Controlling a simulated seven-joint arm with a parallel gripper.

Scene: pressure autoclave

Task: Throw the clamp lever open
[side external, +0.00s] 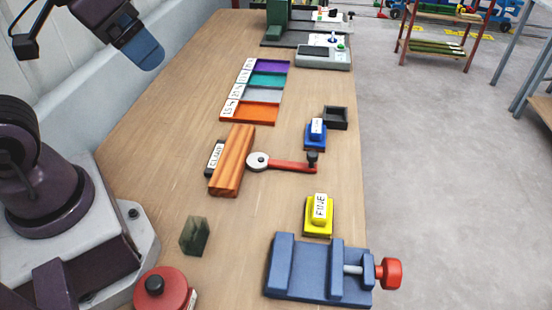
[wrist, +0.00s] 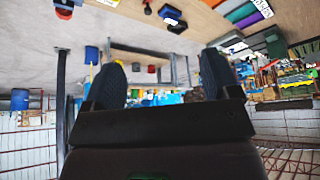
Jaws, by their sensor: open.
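The clamp lever (side external: 290,166) is a red bar lying across the bench, with a pale round pivot (side external: 258,161) at its left end and a black knob (side external: 312,157) at its right end. The pivot end sits beside an orange-brown striped block (side external: 232,160), which has a label reading CLAMP (side external: 215,158). My gripper (side external: 147,52) is at the upper left of the side view, raised and well away from the lever. In the wrist view, my gripper (wrist: 162,62) has its two dark fingers wide apart with nothing between them. I cannot clearly make out the lever there.
A blue block (side external: 315,138) and a black tray (side external: 336,117) stand just beyond the knob. A yellow block labelled FINE (side external: 319,215) and a blue vise (side external: 318,270) are nearer. Coloured trays (side external: 262,83) lie behind. The bench (side external: 165,130) left of the striped block is clear.

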